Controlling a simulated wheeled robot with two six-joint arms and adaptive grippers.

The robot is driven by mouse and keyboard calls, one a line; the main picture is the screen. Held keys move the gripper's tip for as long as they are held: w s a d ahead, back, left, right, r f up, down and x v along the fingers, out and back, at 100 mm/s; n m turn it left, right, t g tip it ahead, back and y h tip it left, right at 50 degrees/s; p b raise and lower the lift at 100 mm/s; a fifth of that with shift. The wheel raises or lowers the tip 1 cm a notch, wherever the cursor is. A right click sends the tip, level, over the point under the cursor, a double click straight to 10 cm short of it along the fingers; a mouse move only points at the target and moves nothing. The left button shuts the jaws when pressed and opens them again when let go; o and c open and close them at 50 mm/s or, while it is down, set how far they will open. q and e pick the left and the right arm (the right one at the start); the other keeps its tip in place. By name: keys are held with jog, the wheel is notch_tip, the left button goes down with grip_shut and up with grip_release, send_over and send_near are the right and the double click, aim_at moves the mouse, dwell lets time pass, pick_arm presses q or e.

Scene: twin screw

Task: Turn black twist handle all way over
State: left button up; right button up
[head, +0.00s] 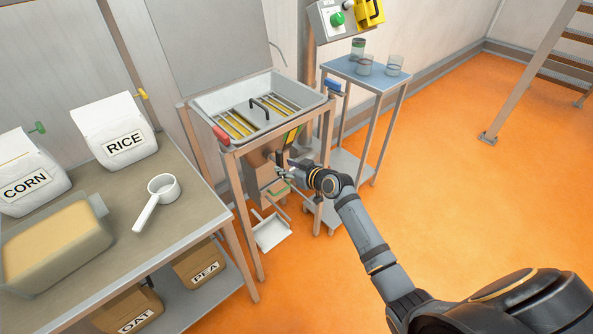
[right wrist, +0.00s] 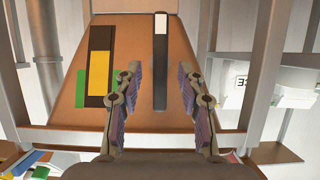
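The black twist handle (right wrist: 160,70) shows in the right wrist view as an upright black bar with a white end at the top. It stands against an orange-brown face of the machine. My right gripper (right wrist: 160,76) is open, with one finger on each side of the bar's lower part and a gap on both sides. In the head view the right gripper (head: 286,171) is at the machine's metal housing (head: 262,172), below the hopper (head: 205,104); the twist handle cannot be made out there. My left gripper is not in view.
In the wrist view a yellow-and-black strip with green (right wrist: 99,72) lies left of the handle. Frame legs (head: 243,215) surround the housing, with a white tray (head: 272,234) below. A table with bags (head: 120,132) stands left, a blue-topped cart (head: 345,70) behind. The orange floor right is clear.

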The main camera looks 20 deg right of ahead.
jog(key=v, duration=0.8)
jog(key=s+d+f+m+g+h+p, duration=0.1)
jog(key=s+d+f+g+h, duration=0.2)
jog(key=f, duration=0.7)
jog(key=s+d+f+m+p, duration=0.1)
jog(key=s+d+f+m, duration=0.15)
jog(key=s+f, duration=0.5)
jog(key=s+d+f+g+h+p, duration=0.2)
jog(key=s+d+f, duration=0.1)
jog(key=f, duration=0.9)
jog(key=s+a+f+g, duration=0.1)
jog(key=s+f, duration=0.4)
jog(key=s, duration=0.6)
jog(key=s+a+f+g+p, duration=0.1)
jog(key=s+f+g, duration=0.2)
jog(key=s, duration=0.8)
jog(key=s+a+f+g+p, duration=0.1)
jog(key=s+f+g, duration=0.1)
jog(key=s+f, duration=0.5)
jog(key=s, duration=0.5)
jog(key=shift+a+f, duration=0.35)
jog(key=shift+a, duration=0.05)
